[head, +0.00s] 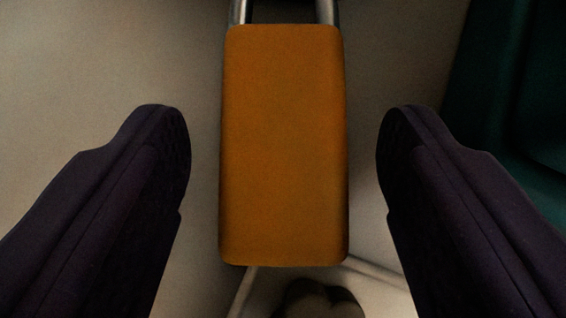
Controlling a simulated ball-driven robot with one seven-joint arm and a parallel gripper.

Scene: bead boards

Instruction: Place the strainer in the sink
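An orange block-like piece (284,145) with rounded corners lies between the two fingers of my gripper (283,155) in the head view. Two grey metal rods run from its top end out of the frame; it looks like a handle, but I cannot tell whether it belongs to the strainer. My gripper is open, with a gap on each side of the orange piece and no finger touching it. I cannot make out a strainer bowl or the sink.
A dark teal object (520,90) stands at the right edge, close to the right finger. A pale beige surface (90,60) fills the left side and looks clear. A small dark rounded shape (318,300) shows at the bottom middle, near pale thin edges.

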